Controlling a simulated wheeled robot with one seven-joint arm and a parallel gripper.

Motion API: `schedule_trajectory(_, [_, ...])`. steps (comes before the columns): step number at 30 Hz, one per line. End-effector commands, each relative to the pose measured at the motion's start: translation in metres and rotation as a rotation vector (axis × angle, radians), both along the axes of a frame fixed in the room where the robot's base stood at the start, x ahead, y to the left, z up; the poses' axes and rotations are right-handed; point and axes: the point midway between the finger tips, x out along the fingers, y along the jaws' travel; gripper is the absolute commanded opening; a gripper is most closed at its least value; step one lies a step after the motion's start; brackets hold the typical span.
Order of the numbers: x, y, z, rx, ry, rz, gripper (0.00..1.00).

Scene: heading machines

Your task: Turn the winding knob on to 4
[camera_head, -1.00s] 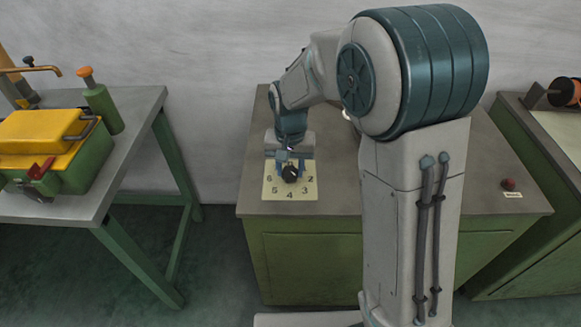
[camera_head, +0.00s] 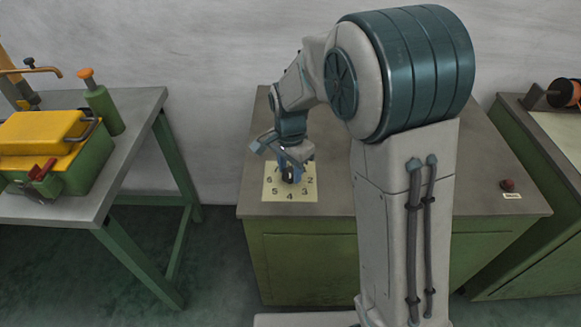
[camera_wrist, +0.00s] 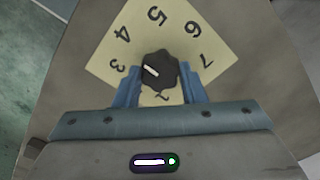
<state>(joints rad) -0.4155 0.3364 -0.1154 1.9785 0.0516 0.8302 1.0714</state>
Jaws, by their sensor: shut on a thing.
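The winding knob (camera_wrist: 160,70) is dark, with a white mark on its top, and sits on a pale square dial plate (camera_wrist: 140,45) with printed numbers. In the wrist view the mark points up and left, to the side of 3 and 4; I cannot tell the exact setting. My gripper (camera_wrist: 160,88) is shut on the knob, with one blue finger on each side. In the head view the knob (camera_head: 290,174) is partly hidden by my gripper (camera_head: 290,165), and the dial plate (camera_head: 270,192) lies on the green cabinet's grey top.
The cabinet top (camera_head: 335,195) is clear around the plate. A red button (camera_head: 507,185) with a small label is at its right. A separate table (camera_head: 75,205) at the left bears a green and yellow machine (camera_head: 85,165). A gap of floor lies between table and cabinet.

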Motion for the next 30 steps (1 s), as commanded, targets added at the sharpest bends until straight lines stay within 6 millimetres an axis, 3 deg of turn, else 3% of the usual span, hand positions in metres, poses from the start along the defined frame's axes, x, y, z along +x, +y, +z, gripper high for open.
schedule_trajectory(15, [0.0008,0.0006,0.0012,0.002,-0.004,-0.020,0.14])
schedule_trajectory(16, [0.0008,0.0006,0.0012,0.001,-0.004,-0.020,0.40])
schedule_trajectory(18, [0.0007,0.0006,0.0011,0.001,-0.003,-0.020,0.59])
schedule_trajectory(30, [0.0009,0.0003,0.0085,0.001,-0.004,-0.020,0.59])
